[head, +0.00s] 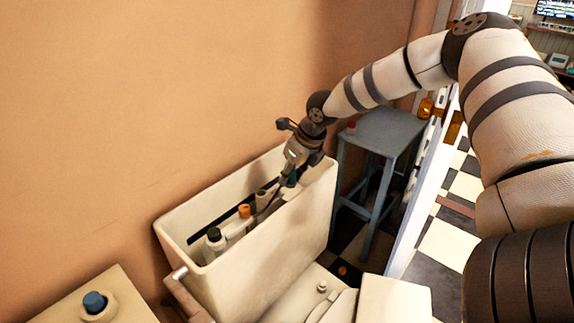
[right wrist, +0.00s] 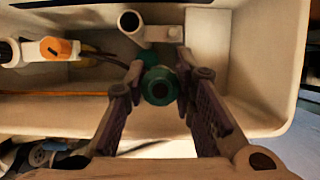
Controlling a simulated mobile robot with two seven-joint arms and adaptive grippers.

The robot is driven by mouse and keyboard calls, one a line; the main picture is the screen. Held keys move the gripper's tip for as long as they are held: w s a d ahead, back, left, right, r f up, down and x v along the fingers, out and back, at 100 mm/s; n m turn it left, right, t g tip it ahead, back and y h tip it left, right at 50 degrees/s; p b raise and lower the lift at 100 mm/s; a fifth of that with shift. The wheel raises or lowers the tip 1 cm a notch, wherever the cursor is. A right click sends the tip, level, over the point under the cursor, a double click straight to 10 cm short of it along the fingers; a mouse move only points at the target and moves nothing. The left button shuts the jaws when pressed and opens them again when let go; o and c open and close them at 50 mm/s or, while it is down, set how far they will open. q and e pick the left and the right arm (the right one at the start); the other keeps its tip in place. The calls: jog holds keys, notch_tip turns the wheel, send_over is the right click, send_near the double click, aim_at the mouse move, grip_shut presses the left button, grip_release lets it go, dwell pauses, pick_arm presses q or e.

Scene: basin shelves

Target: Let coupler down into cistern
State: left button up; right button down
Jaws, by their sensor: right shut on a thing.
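The cistern (head: 285,225) is an open white tank against the wall, and its inside walls show in the right wrist view (right wrist: 255,75). My right gripper (head: 288,180) points down over the cistern's far right end. In the right wrist view my right gripper (right wrist: 160,80) is shut on the coupler (right wrist: 160,86), a teal ring-ended piece between the two fingers. The coupler appears in the cistern's mouth; whether it touches anything below is hidden. My left gripper is in neither view.
Inside the cistern are a dark-capped white valve (head: 215,239), an orange-topped part (head: 244,210) and an open white pipe (right wrist: 131,24). A blue stool (head: 385,130) stands right of the cistern. A blue-knobbed part (head: 95,302) sits on the lid at lower left.

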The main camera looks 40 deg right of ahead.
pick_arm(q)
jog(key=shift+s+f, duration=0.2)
pick_arm(e)
jog(key=shift+f, duration=0.5)
jog(key=c, duration=1.3)
grip_release()
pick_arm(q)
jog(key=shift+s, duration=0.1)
pick_arm(e)
jog(key=shift+v, duration=6)
